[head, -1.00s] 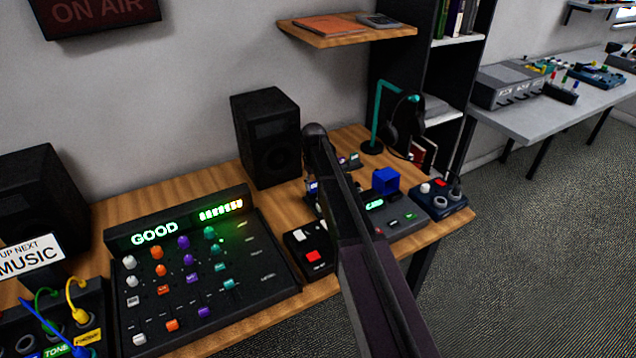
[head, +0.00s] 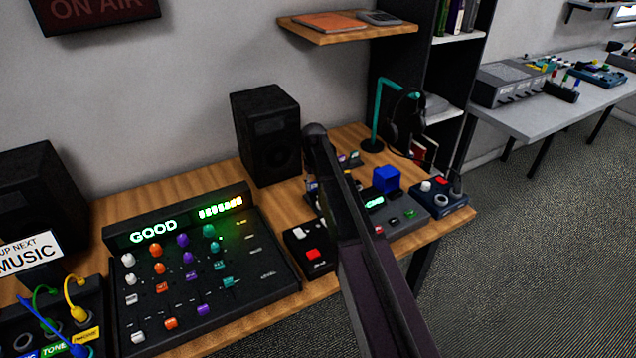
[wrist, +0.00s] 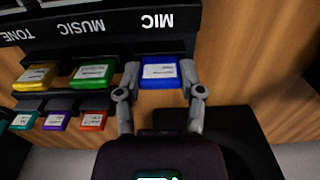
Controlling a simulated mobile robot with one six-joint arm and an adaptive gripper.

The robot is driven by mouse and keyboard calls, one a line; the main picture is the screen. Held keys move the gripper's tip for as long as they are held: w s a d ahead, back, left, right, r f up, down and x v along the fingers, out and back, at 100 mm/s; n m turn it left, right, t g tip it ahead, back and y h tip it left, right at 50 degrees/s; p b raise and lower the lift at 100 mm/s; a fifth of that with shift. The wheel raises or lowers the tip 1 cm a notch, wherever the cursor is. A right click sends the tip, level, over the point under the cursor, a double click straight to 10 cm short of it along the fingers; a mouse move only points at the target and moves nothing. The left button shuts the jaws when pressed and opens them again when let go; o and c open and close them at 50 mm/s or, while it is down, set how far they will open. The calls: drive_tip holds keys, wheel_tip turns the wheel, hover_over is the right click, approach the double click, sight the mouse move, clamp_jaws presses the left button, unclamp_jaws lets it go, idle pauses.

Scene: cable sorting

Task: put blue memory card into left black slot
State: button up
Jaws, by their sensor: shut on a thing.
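The blue memory card (wrist: 159,72) with a white label is in the wrist view, at the rack place marked MIC. My gripper (wrist: 159,80) has one finger on each side of the card and is shut on it. The card is still at the rack's edge; how deep it sits I cannot tell. In the head view my arm hides most of the rack and gripper. A dark device with a green-lit display (head: 400,213) stands to the right of my arm. I cannot make out the left black slot in either view.
Beside the blue card are a green card (wrist: 93,74) and a yellow card (wrist: 35,77). Below are red (wrist: 93,120), purple (wrist: 56,119) and teal (wrist: 22,120) cards. A blue block (head: 386,179) stands behind the device. A mixer (head: 255,285) and a speaker (head: 266,135) are left.

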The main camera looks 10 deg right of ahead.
drive_tip(key=o, duration=0.9)
drive_tip(key=shift+o, duration=0.7)
drive_tip(key=shift+s, duration=0.15)
drive_tip(key=shift+r+p, duration=0.4)
wheel_tip(320, 180, up, 6)
drive_tip(key=p, duration=0.6)
drive_tip(key=shift+r, duration=0.15)
